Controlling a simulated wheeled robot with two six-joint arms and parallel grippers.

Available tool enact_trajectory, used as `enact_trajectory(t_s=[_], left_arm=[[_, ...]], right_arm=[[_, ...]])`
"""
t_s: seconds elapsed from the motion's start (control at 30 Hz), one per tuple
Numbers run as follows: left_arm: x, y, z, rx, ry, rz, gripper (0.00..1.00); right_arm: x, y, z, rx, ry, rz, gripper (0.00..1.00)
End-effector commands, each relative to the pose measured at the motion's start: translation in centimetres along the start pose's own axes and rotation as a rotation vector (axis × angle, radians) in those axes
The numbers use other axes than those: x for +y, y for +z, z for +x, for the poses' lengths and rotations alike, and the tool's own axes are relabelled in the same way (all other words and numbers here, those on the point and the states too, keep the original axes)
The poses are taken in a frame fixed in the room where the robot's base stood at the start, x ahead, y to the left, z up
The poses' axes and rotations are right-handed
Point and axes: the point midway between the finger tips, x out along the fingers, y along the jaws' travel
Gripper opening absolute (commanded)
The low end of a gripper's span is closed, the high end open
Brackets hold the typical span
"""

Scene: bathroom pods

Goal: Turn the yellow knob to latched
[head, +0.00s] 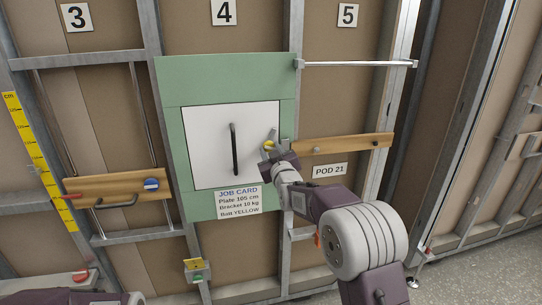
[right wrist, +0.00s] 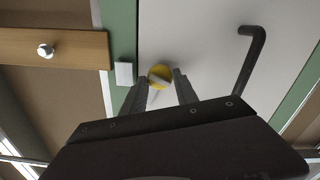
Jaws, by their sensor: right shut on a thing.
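The yellow knob (head: 269,147) sits near the right edge of a white square panel (head: 210,135) set in a green board. In the right wrist view the yellow knob (right wrist: 160,74) carries a pale bar across its face. My right gripper (head: 270,150) reaches it from the lower right; in the right wrist view its two fingers (right wrist: 160,88) stand either side of the knob, shut on it. A small white block (right wrist: 124,73) on the green frame lies beside the knob. My left gripper is not in view; only part of my left arm shows at the bottom left.
A black vertical handle (head: 234,150) is on the white panel, left of the knob. A wooden plank (head: 350,142) with a small knob is to the right. A job card (head: 239,201) hangs below. A metal rail (head: 355,64) runs above right.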

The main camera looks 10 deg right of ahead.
Motion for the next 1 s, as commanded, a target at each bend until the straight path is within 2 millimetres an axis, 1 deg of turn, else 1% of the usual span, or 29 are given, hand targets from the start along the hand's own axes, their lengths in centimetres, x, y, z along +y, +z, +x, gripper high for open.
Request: enact_trajectory(t_s=[0.03, 1.0], left_arm=[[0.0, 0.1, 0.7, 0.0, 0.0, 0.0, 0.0], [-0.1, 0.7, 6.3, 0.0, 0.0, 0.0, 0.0]], right_arm=[[-0.1, 0.2, 0.0, 0.003, 0.001, 0.041, 0.0], [0.0, 0.2, 0.0, 0.002, 0.0, 0.942, 0.0]])
